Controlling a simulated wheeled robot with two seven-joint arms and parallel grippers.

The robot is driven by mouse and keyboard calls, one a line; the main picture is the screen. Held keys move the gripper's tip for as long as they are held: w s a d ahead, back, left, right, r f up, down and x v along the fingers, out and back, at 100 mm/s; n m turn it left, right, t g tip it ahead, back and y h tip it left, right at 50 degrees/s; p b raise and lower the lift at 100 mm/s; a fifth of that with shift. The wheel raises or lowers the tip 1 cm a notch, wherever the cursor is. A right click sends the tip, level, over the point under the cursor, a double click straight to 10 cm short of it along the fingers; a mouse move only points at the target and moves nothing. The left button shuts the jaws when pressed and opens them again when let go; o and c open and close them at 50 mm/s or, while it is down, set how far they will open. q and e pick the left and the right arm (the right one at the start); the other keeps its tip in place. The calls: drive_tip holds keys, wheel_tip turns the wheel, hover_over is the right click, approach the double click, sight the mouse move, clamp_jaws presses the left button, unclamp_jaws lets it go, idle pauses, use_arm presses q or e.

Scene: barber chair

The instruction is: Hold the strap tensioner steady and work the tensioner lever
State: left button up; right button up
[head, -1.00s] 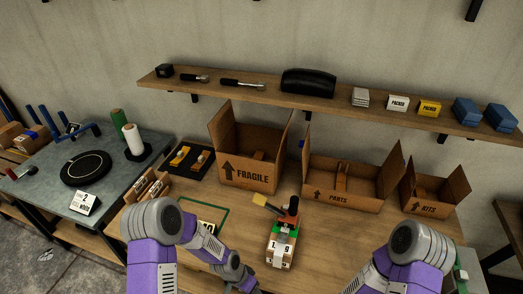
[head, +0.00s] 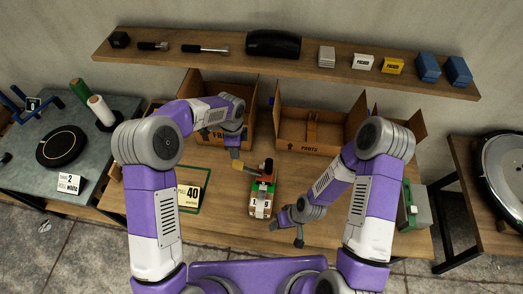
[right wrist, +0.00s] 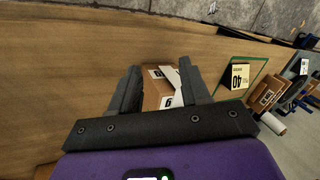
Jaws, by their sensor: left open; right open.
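The strap tensioner (head: 264,186), with green and orange parts, sits on a small carton (head: 260,207) with white number labels on the wooden bench. A dark-knobbed upright (head: 268,166) and a yellow-ended lever (head: 242,166) stick up from it. My left gripper (head: 235,153) is open, pointing down just above the yellow end; contact is unclear. My right gripper (head: 281,217) is open, low at the carton's right side. In the right wrist view the carton (right wrist: 152,92) with its white strap shows between the open fingers (right wrist: 158,68), which partly hide it.
Open cardboard boxes (head: 285,125) stand at the bench's back, under a shelf (head: 290,68) of tools and packs. A grey-green case (head: 414,207) stands at the right end. Bare bench lies in front.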

sight(269, 165)
drive_tip(key=w+r+n+h, duration=0.1)
drive_tip(key=w+r+n, duration=0.2)
drive_tip(key=w+n, duration=0.4)
drive_tip(key=w+a+r+n+h, duration=0.1)
drive_tip(key=w+r+n, duration=0.3)
drive_tip(key=n, duration=1.1)
drive_tip(key=w+a+r+n+t+h, duration=0.1)
drive_tip(key=w+r+n+h, duration=0.1)
drive_tip(key=w+n, duration=0.9)
drive_tip(key=shift+a+r+n+h, duration=0.1)
drive_tip(key=shift+r+n+h, duration=0.25)
drive_tip(key=shift+r, duration=0.3)
drive_tip(key=shift+w+a+f, duration=0.15)
drive_tip(key=shift+w+f, duration=0.05)
drive_tip(key=shift+f, duration=0.05)
drive_tip(key=f, duration=0.4)
drive_tip(key=w+f, duration=0.1)
drive_tip(key=f, duration=0.2)
